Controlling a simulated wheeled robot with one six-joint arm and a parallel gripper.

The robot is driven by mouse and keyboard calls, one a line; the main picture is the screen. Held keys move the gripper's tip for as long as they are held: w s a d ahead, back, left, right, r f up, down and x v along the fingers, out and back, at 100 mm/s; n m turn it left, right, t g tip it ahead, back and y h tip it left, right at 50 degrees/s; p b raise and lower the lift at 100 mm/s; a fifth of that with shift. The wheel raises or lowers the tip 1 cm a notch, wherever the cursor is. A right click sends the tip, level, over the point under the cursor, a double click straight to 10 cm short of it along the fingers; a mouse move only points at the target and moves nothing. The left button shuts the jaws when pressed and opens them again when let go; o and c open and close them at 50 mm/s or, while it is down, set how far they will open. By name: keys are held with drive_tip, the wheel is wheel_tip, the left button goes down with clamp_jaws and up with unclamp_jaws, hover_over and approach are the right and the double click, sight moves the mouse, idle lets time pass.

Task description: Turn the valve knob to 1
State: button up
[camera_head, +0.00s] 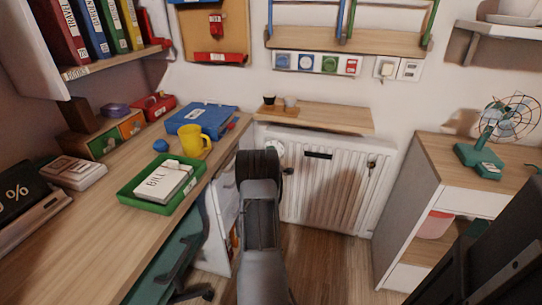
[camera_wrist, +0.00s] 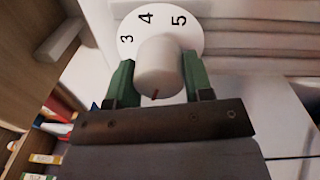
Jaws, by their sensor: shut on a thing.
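The white valve knob (camera_wrist: 162,62) shows in the wrist view in front of a round white dial (camera_wrist: 192,38) with the numbers 3, 4 and 5. A small reddish mark is on the knob's lower edge; I cannot tell which number it belongs to. My gripper (camera_wrist: 158,82) has its green fingers on both sides of the knob and is shut on it. The lower part of the dial is hidden by the knob and gripper. In the head view the dial (camera_head: 276,148) shows at the radiator's upper left, and my dark arm hides the fingers.
The white radiator (camera_head: 330,185) is on the wall under a wooden shelf (camera_head: 330,117) with two small cups. A desk (camera_head: 125,215) with a green tray (camera_head: 150,205) and yellow mug (camera_head: 193,141) stands left. A cabinet (camera_head: 450,150) with a fan stands right. Wooden floor between is open.

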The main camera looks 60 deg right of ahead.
drive_tip(key=o, duration=0.9)
drive_tip(key=shift+o, duration=0.2)
drive_tip(key=p+v, duration=0.2)
drive_tip(key=v, duration=1.1)
drive_tip(key=shift+a+p, duration=0.35)
drive_tip(key=shift+p, duration=0.05)
drive_tip(key=shift+s+a, duration=0.1)
